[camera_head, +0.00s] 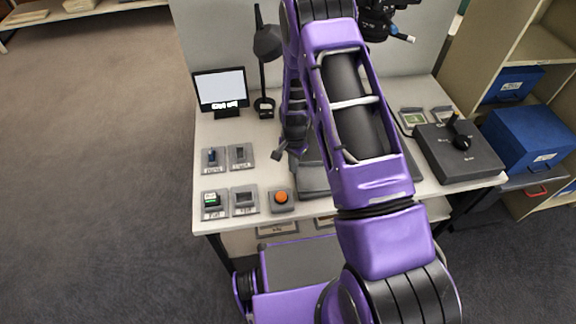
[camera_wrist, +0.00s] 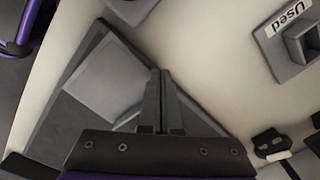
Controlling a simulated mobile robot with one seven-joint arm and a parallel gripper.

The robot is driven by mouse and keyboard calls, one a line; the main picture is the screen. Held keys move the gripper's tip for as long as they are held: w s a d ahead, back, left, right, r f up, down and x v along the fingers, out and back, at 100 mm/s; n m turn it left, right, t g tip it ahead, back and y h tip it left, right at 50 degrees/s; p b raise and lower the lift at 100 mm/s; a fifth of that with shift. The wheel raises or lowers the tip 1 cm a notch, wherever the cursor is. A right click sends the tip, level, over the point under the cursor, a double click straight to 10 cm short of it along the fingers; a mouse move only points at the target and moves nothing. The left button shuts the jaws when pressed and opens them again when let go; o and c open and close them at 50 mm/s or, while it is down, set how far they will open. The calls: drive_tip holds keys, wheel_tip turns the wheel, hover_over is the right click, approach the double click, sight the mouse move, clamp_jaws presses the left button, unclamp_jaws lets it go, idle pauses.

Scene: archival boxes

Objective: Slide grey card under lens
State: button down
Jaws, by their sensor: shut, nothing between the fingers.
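The pale grey card (camera_wrist: 105,78) lies flat on a dark grey board (camera_wrist: 58,125) in the wrist view. My gripper (camera_wrist: 158,76) is shut and empty, its fingertips beside the card's right edge; I cannot tell whether they touch it. In the head view my arm hides the card and most of the dark board (camera_head: 314,181), which lies on the table. I cannot clearly make out a lens; a black device (camera_head: 385,20) at the top edge is partly cut off.
Several small trays, one of them (camera_head: 215,205) at front left, and an orange button (camera_head: 281,198) stand on the table (camera_head: 228,132). A screen (camera_head: 220,88) and a lamp (camera_head: 265,45) stand behind. A dark control box (camera_head: 455,165) with a knob is at right. The wrist view shows a tray labelled "Used" (camera_wrist: 300,42).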

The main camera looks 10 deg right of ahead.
drive_tip(key=shift+w+d, duration=0.45)
drive_tip(key=shift+d, duration=0.1)
